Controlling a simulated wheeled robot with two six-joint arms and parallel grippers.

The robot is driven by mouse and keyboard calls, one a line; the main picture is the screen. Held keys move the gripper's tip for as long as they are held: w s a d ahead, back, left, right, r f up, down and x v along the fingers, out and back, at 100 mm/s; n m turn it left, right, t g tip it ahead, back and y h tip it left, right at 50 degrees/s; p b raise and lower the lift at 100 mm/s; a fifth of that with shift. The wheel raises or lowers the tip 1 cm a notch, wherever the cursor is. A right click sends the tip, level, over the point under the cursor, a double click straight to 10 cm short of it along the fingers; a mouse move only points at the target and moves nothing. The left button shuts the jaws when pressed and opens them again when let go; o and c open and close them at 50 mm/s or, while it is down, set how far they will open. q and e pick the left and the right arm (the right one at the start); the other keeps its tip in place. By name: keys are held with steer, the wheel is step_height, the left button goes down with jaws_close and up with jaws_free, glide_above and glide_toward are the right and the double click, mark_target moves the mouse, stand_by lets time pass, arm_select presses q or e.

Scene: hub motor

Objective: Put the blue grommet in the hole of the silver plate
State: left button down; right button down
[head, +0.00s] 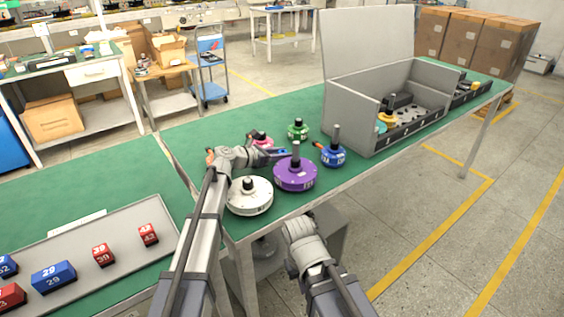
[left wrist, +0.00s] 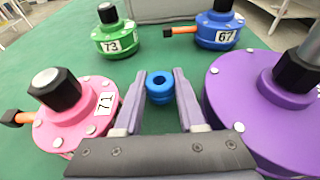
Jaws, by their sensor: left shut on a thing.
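The blue grommet (left wrist: 160,88) is a small ring with a hole in its top, upright between the fingertips of my left gripper (left wrist: 160,86) in the left wrist view. The left gripper is shut on it, low over the green table. In the head view the left gripper (head: 280,153) is between the pink and purple hubs, and the grommet is hard to make out there. A silver plate with dark holes (head: 408,113) appears to lie inside the open grey box at the right. My right gripper (head: 298,228) hangs in front of the table edge; its fingers are unclear.
Around the left gripper stand pink (left wrist: 75,118), green (left wrist: 117,40), blue (left wrist: 215,30) and purple (left wrist: 250,100) hubs. A white hub (head: 249,196) is near the front edge. The grey box (head: 350,115) has a raised lid. A tray (head: 100,250) holds numbered blocks.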

arm_select(q)
steer(key=shift+f, duration=0.7)
steer(key=shift+r, duration=0.15)
arm_select(e)
steer(key=shift+f, duration=0.55)
steer(key=shift+f, duration=0.1)
arm_select(q)
steer(key=c, duration=1)
jaws_free()
steer(key=shift+f+b, duration=0.2)
steer(key=shift+b, duration=0.1)
steer(key=shift+o, duration=1.2)
